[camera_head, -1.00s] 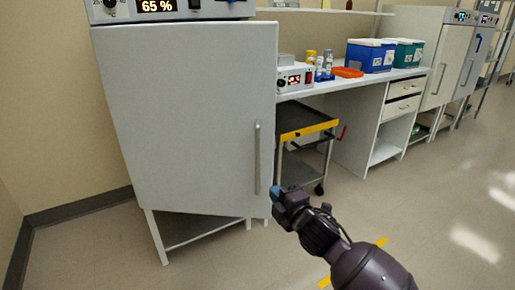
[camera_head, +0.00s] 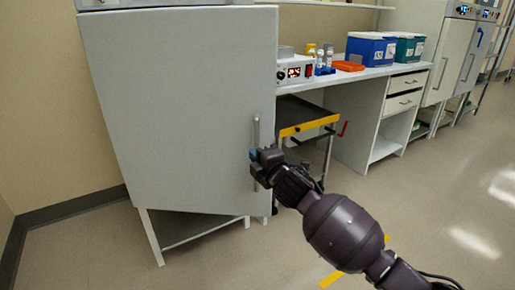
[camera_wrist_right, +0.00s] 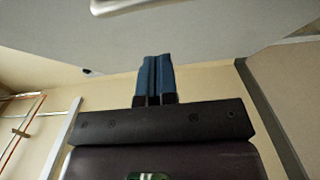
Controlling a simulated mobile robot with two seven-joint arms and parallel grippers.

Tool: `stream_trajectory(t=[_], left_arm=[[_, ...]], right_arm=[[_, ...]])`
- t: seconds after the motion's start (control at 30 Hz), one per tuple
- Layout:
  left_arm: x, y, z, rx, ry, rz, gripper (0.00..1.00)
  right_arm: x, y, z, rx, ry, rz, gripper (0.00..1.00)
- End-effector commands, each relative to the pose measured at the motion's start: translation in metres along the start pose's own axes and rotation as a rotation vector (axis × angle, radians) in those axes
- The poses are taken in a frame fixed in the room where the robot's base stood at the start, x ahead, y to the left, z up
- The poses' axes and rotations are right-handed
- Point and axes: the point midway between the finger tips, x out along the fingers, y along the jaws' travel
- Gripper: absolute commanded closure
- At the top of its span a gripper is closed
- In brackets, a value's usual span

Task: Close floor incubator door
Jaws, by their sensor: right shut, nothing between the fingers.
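The floor incubator is a pale grey cabinet on white legs at the left of the head view. Its door (camera_head: 180,110) stands slightly ajar, its lower edge angled out from the frame. A vertical bar handle (camera_head: 256,140) is near the door's right edge. My right gripper (camera_head: 254,158) is shut and empty, at the lower part of the handle. I cannot tell whether it touches the door. In the right wrist view, the blue fingertips (camera_wrist_right: 154,75) are together, with the pale door (camera_wrist_right: 200,35) above them. My left gripper is not in view.
A dark cart with a yellow edge (camera_head: 308,126) stands right of the incubator, under the white bench (camera_head: 350,78). On the bench are a blue box (camera_head: 370,52), a teal box (camera_head: 408,47) and an orange tray (camera_head: 348,66). The floor (camera_head: 430,190) at right is clear.

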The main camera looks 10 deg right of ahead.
Motion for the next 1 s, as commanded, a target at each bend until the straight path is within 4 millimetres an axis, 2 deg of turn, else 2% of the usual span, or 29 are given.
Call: stream_trajectory(t=[0.03, 0.13, 0.2, 0.4, 0.6, 1.0], left_arm=[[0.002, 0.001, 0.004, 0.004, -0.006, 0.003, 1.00], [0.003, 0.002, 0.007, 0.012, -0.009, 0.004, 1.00], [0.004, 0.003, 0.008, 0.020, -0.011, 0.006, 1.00], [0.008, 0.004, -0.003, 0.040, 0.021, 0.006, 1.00], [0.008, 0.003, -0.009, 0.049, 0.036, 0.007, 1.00], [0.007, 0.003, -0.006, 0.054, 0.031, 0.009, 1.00]], right_arm=[[0.007, -0.006, 0.000, 0.003, 0.000, -0.005, 1.00], [0.020, -0.006, -0.001, 0.004, 0.001, -0.005, 1.00], [0.026, -0.007, 0.009, 0.001, -0.002, -0.007, 1.00], [0.040, -0.004, 0.022, 0.001, 0.000, -0.004, 1.00], [0.045, -0.001, 0.028, 0.001, 0.001, 0.000, 1.00], [0.045, 0.001, 0.029, 0.000, 0.001, 0.001, 1.00]])
